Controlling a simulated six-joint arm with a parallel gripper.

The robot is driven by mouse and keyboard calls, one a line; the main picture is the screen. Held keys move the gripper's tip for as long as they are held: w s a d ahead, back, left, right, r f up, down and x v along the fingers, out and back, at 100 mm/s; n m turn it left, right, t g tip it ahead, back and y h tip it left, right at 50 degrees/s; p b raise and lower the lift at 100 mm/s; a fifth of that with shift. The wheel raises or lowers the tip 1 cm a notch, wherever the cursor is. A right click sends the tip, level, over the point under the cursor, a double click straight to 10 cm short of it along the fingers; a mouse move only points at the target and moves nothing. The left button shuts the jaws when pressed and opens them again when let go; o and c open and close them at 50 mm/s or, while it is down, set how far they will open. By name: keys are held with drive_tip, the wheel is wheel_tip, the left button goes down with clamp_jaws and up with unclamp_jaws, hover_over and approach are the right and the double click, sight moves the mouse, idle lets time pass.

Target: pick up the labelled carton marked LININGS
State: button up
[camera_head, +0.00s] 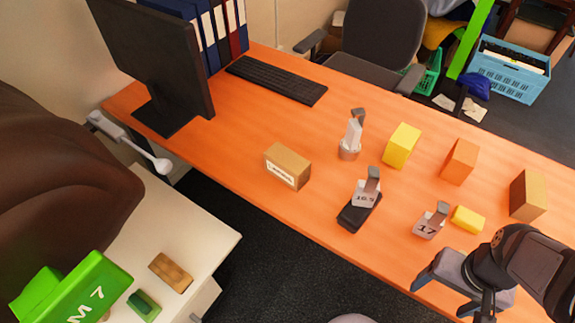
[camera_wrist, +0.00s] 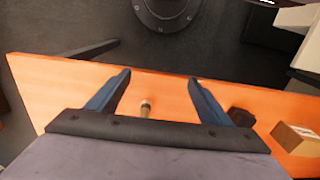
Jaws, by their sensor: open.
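The labelled carton (camera_head: 288,166) is a small tan box with a white label on its front side. The label's lettering is too small to read surely. A tan box with a pale face, which looks like the same carton (camera_wrist: 297,138), shows at the right edge of the wrist view. My gripper (camera_wrist: 160,78) is open with nothing between its fingers. In the head view my gripper (camera_head: 442,294) is over the desk's front edge at the lower right, well apart from the carton.
Between carton and gripper stand a tagged clamp on a black base (camera_head: 358,211) and a clamp tagged 17 (camera_head: 430,222). Behind are a grey clamp (camera_head: 350,140), yellow block (camera_head: 401,146), orange block (camera_head: 459,161) and small yellow block (camera_head: 468,219).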

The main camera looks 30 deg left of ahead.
drive_tip(key=shift+c, duration=0.3)
idle(0.4)
drive_tip(key=w+a+r+m+y+p, duration=0.1)
drive_tip(key=w+a+r+m+p, duration=0.15)
drive_tip(key=w+a+m, duration=0.35)
drive_tip(key=w+a+r+m+p, duration=0.2)
drive_tip(key=w+a+r+m, duration=0.15)
drive_tip(key=a, duration=0.45)
drive_tip(key=w+a+r+m+y+p, duration=0.1)
drive_tip(key=w+a+r+m+p, duration=0.1)
drive_tip(key=w+a+r+m, duration=0.4)
drive_tip(key=m+y+b, duration=0.2)
drive_tip(key=m+b, duration=0.2)
drive_tip(key=b, duration=0.2)
approach(290, 160)
drive_tip(key=shift+t, duration=0.3)
drive_tip(key=x, duration=0.4)
drive_tip(key=shift+f, duration=0.35)
drive_tip(key=shift+a+f+y, duration=0.15)
drive_tip(key=shift+a+y, duration=0.15)
drive_tip(key=shift+a, duration=0.1)
drive_tip(key=shift+p+x, duration=1.3)
drive_tip(key=shift+x, duration=2.3)
drive_tip(key=shift+s+d+f, duration=0.2)
drive_tip(key=shift+f, duration=0.1)
